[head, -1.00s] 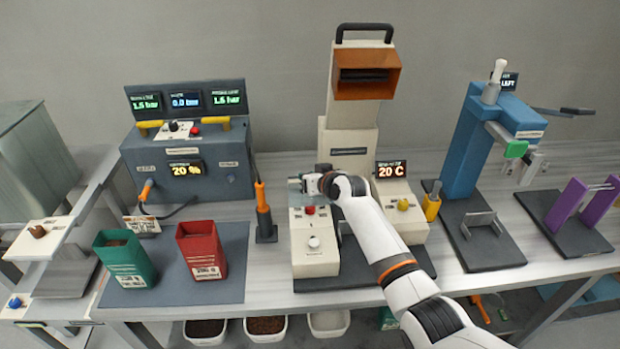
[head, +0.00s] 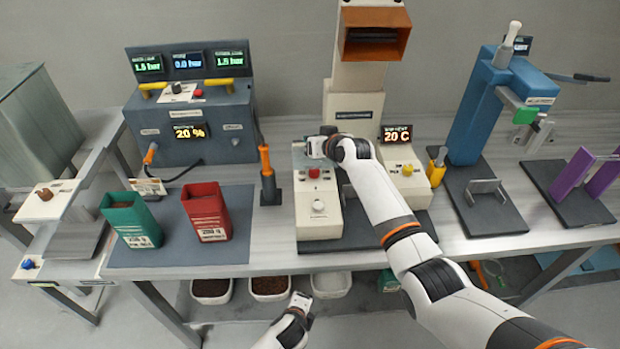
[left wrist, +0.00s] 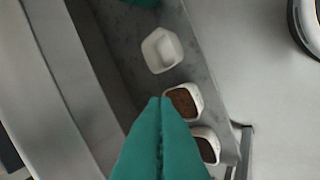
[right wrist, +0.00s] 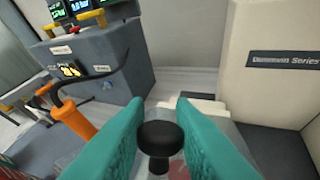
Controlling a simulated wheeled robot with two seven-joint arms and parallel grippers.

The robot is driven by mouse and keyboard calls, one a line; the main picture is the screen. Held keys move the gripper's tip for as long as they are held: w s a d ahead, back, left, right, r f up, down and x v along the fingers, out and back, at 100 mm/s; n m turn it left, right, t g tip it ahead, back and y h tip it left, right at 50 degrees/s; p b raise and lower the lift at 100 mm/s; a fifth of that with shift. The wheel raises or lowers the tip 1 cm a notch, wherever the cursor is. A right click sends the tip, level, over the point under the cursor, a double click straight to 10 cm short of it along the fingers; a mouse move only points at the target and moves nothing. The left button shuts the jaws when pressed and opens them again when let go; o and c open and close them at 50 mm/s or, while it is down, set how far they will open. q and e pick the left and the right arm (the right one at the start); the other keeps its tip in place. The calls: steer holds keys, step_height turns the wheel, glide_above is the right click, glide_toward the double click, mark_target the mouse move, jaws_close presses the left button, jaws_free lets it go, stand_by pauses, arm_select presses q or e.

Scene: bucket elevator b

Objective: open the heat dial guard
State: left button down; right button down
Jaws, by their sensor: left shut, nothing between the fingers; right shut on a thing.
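The cream control box (head: 318,218) stands on the bench, with a red button (head: 314,173) and a pale knob on it. At its back end is a small clear guard (head: 302,160), partly hidden by my right gripper (head: 316,150). In the right wrist view, the teal fingers are shut on a black round knob (right wrist: 160,136), with the see-through guard (right wrist: 222,135) around and below it. I cannot tell how far the guard is raised. My left gripper (head: 302,300) is shut and empty, low in front of the bench; its fingers (left wrist: 160,105) also show in the left wrist view.
An orange-handled tool (head: 267,165) stands upright to the left. White bins (head: 270,288) sit under the bench, close to my left gripper.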

steer(key=shift+w+r, duration=0.1)
steer(key=shift+r, duration=0.1)
arm_select(q)
steer(key=w+d+r+m+t+y, duration=0.15)
steer(key=w+r+m, duration=0.25)
steer(key=r, duration=0.4)
steer(key=w+d+r+m+t, duration=0.1)
steer(key=w+r+m+t, duration=0.25)
steer(key=r, duration=0.45)
steer(key=w+d+r+m+t, duration=0.1)
steer(key=w+d+r+m, duration=0.15)
steer(key=r+m, duration=0.45)
steer(key=shift+n, duration=0.85)
steer(key=x, duration=0.3)
steer(key=r+x, duration=0.1)
steer(key=x, duration=0.2)
steer(key=w+r+x, duration=0.1)
steer(key=x, duration=0.3)
steer(key=shift+a, duration=0.4)
arm_select(e)
steer(key=shift+f, duration=0.1)
arm_select(q)
steer(key=shift+w+r, duration=0.4)
steer(key=shift+r, duration=0.2)
steer(key=shift+w+r, duration=0.35)
steer(key=shift+r, duration=0.2)
steer(key=shift+w+r, duration=0.35)
steer(key=shift+r, duration=0.2)
arm_select(e)
steer(key=shift+f, duration=0.1)
